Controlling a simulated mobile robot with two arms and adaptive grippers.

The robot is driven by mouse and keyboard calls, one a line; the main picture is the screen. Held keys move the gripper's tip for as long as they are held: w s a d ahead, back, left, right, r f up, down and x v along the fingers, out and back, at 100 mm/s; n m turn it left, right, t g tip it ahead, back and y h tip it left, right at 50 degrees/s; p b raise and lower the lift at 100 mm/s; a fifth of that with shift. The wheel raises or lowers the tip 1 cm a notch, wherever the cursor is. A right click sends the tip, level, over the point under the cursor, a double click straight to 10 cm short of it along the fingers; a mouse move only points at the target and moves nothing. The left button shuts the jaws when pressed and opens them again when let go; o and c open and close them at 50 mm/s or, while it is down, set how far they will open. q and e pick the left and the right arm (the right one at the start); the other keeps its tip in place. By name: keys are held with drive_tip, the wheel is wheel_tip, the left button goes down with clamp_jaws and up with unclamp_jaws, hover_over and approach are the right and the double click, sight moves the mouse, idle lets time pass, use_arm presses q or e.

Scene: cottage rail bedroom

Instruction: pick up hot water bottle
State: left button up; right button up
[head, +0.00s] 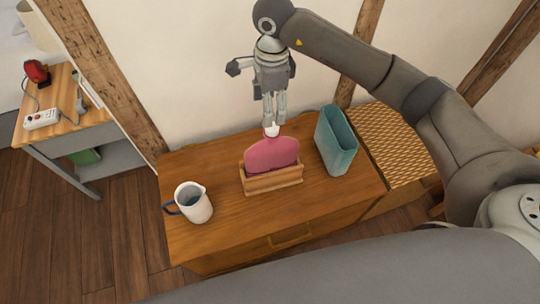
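The pink hot water bottle (272,154) with a white cap stands upright in a low wooden holder (273,182) on the brown cabinet. Its lower part is hidden by the holder. My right gripper (274,119) points down right above the bottle's cap, coming from the arm on the right. Its two fingers look slightly apart, with nothing seen between them. I cannot tell whether the fingertips touch the cap. My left gripper is not in view.
A white jug (193,202) stands left of the holder on the wooden cabinet (225,220). A teal container (336,142) stands to the right, close to the bottle. A woven-topped unit (388,145) adjoins the cabinet. The wall is close behind my gripper.

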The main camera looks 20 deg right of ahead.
sight(272, 128)
drive_tip(key=shift+w+d+h, duration=0.15)
drive_tip(key=shift+d+h, duration=0.15)
drive_tip(key=shift+d, duration=0.25)
wheel_tip(272, 128, down, 5)
drive_tip(key=shift+f+p, duration=0.1)
drive_tip(key=shift+p, duration=0.25)
drive_tip(key=f, duration=0.2)
drive_tip(key=f+p, duration=0.1)
drive_tip(key=f, duration=0.1)
drive_tip(key=shift+s+a, duration=0.1)
drive_tip(key=shift+s, duration=0.1)
drive_tip(key=shift+f, duration=0.6)
clamp_jaws()
drive_tip(key=shift+w+r, duration=0.1)
